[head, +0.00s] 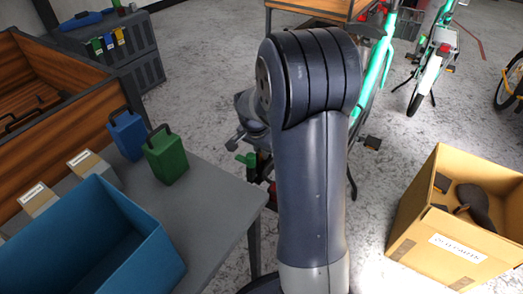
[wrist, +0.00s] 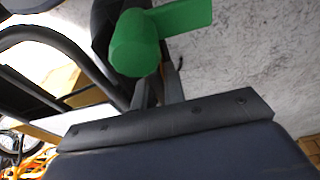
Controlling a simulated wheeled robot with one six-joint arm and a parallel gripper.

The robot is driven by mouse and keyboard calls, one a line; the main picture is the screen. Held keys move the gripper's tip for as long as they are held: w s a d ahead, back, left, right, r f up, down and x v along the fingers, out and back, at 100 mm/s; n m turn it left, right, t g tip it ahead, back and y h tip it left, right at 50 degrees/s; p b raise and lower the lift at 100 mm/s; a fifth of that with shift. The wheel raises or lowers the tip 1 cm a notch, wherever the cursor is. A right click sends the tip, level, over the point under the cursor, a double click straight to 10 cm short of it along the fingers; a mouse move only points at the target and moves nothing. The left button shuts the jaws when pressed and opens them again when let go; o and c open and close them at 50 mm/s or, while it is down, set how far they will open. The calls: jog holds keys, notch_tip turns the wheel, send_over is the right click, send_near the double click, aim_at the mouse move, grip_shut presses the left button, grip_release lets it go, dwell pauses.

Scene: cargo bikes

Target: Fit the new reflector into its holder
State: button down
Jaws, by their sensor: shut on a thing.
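My gripper (wrist: 158,84) shows in the wrist view, its dark fingers closed on a green piece (wrist: 136,45) with a round end and a flat arm. In the head view the green piece (head: 247,160) shows beside my arm, close to a bike. Whether it is the reflector I cannot tell. A small red part (head: 272,190) shows below it, partly behind my arm; I cannot tell what it is. My arm hides much of the bike (head: 377,68). I cannot make out the reflector holder in either view.
A grey table (head: 220,195) at left holds a blue bin (head: 130,235), a blue can-like container (head: 127,135) and a green one (head: 167,157). A cardboard box (head: 405,205) with a dark saddle (head: 476,205) stands at right. More bikes stand behind. Some floor is clear between them.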

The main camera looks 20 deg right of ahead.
jog(key=shift+f+b, duration=0.4)
jog(key=shift+f, duration=0.25)
jog(key=c, duration=1.4)
grip_release()
jog(key=p+v, duration=0.3)
jog(key=v, duration=0.7)
jog(key=shift+r, duration=0.4)
jog(key=b+x, duration=0.3)
jog(key=x, duration=0.7)
jog(key=shift+f, duration=0.25)
jog(key=shift+r+p, duration=0.4)
jog(key=shift+p, duration=0.05)
